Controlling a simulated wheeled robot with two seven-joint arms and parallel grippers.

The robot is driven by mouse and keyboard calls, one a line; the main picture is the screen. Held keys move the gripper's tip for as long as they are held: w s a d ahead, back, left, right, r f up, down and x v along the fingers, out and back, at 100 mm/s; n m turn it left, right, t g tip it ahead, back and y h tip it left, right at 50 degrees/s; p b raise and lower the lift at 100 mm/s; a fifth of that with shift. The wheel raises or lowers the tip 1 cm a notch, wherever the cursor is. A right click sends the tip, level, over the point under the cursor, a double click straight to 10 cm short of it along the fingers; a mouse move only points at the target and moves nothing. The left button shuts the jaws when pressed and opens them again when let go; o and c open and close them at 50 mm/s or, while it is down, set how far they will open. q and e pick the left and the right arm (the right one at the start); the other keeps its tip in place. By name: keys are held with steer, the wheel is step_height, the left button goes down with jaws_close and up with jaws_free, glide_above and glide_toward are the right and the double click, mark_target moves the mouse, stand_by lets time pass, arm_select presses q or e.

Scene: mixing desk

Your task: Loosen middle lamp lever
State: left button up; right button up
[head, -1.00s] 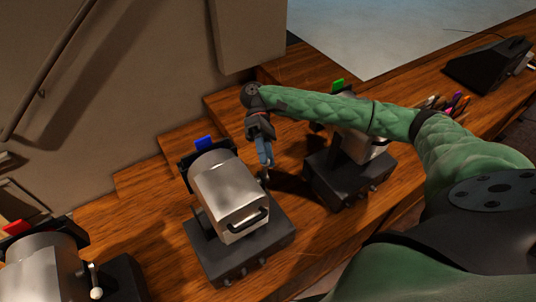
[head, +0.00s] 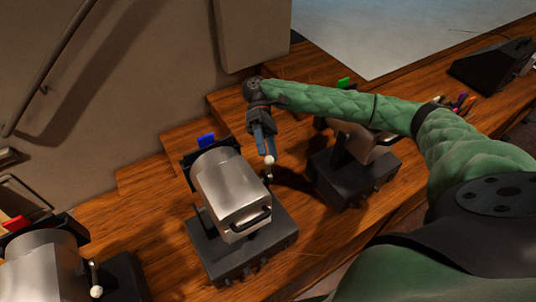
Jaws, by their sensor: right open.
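The middle lamp (head: 228,187) is a silver box-shaped housing on a dark base (head: 245,250), with a blue tab (head: 206,140) at its back. Its lever (head: 268,166), a thin rod with a pale round knob, stands at the lamp's right side. My right gripper (head: 265,146) points down from above, its blue-grey fingers open just above and behind the knob. Whether the fingers touch the knob is hard to tell. My left gripper does not show.
A lamp with a red tab (head: 17,223) stands at the lower left, its lever knob (head: 96,291) visible. A lamp with a green tab (head: 343,83) stands right, partly behind my right arm. A dark device (head: 492,65) lies at the far right. The wooden desk (head: 160,245) is clear between lamps.

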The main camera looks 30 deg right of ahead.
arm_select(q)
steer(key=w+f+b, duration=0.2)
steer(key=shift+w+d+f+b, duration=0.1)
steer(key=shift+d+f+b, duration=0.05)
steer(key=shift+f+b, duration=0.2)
arm_select(e)
steer(key=v, duration=0.6)
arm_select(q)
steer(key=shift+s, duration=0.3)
arm_select(e)
steer(key=shift+w+f, duration=0.1)
steer(key=shift+w, duration=0.05)
